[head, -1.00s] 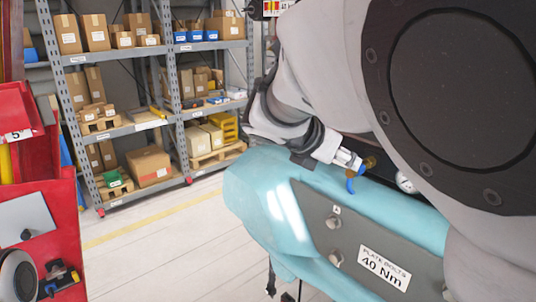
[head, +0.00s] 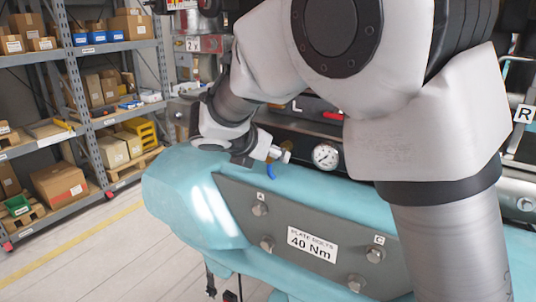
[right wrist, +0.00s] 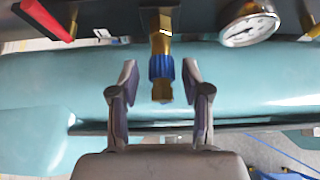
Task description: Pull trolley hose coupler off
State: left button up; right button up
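The brass fitting with a blue collar (right wrist: 161,67) hangs below the dark panel in the right wrist view. In the head view a small blue part (head: 271,171) shows just below my right gripper (head: 276,153). In the right wrist view my right gripper (right wrist: 160,78) is open, one finger on each side of the blue collar, with a gap on both sides. How deep the collar sits between the fingers is hard to tell. No hose shows on the fitting's lower end. My left gripper is in neither view.
A round gauge (head: 326,156) is just right of the fitting, and a red handle (right wrist: 47,18) is left of it. The teal body (head: 190,190) with its bolted grey plate (head: 330,262) lies below. Shelving (head: 85,70) stands at left.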

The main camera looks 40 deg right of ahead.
aim_at(268, 160)
jog(key=shift+d, duration=0.1)
grip_shut()
jog(key=shift+s, duration=0.1)
jog(key=shift+a, duration=0.3)
jog(key=shift+s+a+p, duration=0.3)
jog(key=shift+a+p, duration=0.1)
jog(key=shift+a, duration=0.25)
jog(key=shift+s+a+p, duration=0.25)
jog(key=shift+a+p, duration=0.15)
jog(key=shift+a, duration=0.2)
jog(key=shift+s+a, duration=0.3)
jog(key=shift+a, duration=0.4)
jog(key=shift+s+a, duration=0.25)
jog(key=shift+a, duration=0.4)
